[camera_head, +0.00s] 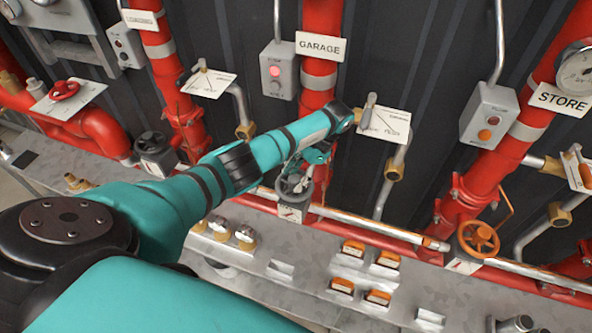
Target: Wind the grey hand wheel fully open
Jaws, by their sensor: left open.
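The grey hand wheel (294,186) sits low on the red GARAGE pipe, in the middle of the camera_head view. My left arm reaches in from the left and passes above it. My left gripper (304,165) hangs down from the arm's end, just above and right of the wheel. It is open. The gripper partly covers the wheel's upper side, and I cannot tell whether the fingers touch the rim. My right gripper is out of view.
A darker hand wheel (152,143) is on the LOADING pipe, an orange one (479,239) on the STORE pipe, a red one (64,90) at far left. A lever with a white plate (386,124) is right of my arm's end. Orange-topped switches (342,286) are on the bench below.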

